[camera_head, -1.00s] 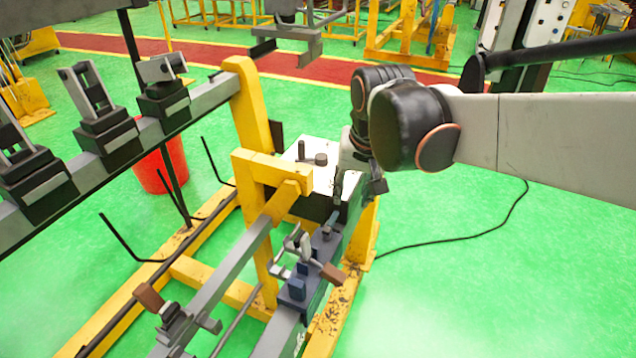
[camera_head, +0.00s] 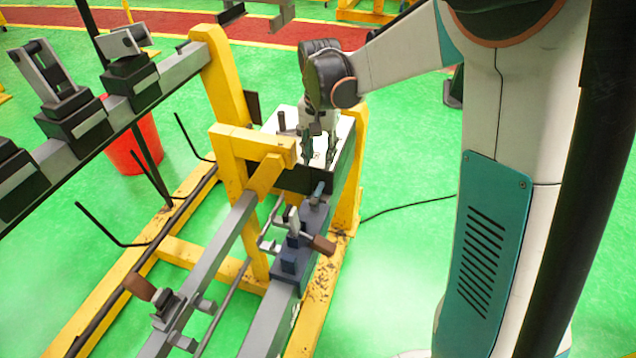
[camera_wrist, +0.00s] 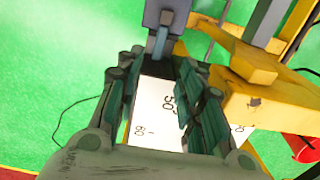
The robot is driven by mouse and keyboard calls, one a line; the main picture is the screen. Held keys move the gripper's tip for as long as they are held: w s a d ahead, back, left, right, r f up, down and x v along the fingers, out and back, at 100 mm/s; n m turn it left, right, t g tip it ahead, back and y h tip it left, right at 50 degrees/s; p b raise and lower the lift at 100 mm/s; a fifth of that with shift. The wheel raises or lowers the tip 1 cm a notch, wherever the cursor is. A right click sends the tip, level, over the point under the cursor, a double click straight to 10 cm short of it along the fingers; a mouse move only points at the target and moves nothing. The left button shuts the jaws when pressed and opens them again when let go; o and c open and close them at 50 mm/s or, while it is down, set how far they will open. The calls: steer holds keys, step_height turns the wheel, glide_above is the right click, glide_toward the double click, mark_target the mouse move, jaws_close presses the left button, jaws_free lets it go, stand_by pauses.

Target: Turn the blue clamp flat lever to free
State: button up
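The blue clamp (camera_head: 290,262) is bolted on the grey rail, with light metal links and a brown-ended handle (camera_head: 323,244) sticking out to the right. A short grey-blue bar (camera_head: 319,192) lies at its far end. My gripper (camera_head: 319,150) is beyond the clamp, over the white-topped box, pointing down and apart from the clamp. In the wrist view my gripper (camera_wrist: 162,65) has its two green-grey fingers spread, with nothing held. A blue-grey block with a rounded bar end (camera_wrist: 160,40) shows past the fingertips. I cannot tell which part is the flat lever.
The box's white top (camera_wrist: 155,125) carries printed numbers under my fingers. A yellow post and bracket (camera_head: 255,150) stand close to the left. A second clamp with a brown handle (camera_head: 140,287) sits on the parallel rail. A red bucket (camera_head: 130,150) stands further left. Green floor is free at right.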

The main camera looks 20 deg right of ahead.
mark_target(319, 188)
step_height(319, 188, down, 11)
steer(key=b, duration=0.3)
steer(key=shift+r, duration=0.1)
jaws_close()
